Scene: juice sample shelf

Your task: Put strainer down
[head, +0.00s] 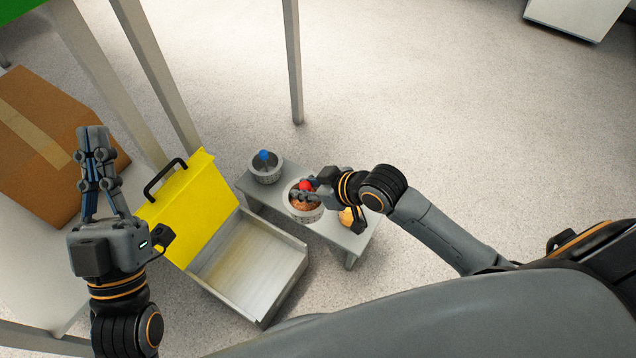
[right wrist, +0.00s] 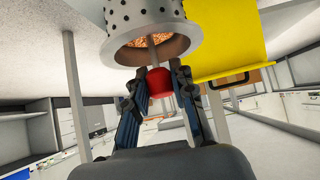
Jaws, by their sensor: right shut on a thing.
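A perforated grey metal strainer (head: 305,213) with orange pieces inside is at the middle of a low grey bench (head: 338,236). In the right wrist view, the strainer (right wrist: 145,22) has a thin rod with a red knob (right wrist: 158,82) standing out of its mouth. My right gripper (head: 306,190) is shut on the red knob, with a finger on each side of it. Whether the strainer's base touches the bench is hard to tell. My left gripper (head: 93,140) looks shut and empty, away to the left near a cardboard box.
A second grey container (head: 266,175) with a blue knob (head: 264,155) stands at the bench's left end. An orange-yellow item (head: 347,218) is partly hidden by my right gripper. An open case (head: 245,255) with a yellow lid (head: 190,210) lies beside the bench. The cardboard box (head: 40,140) is far left.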

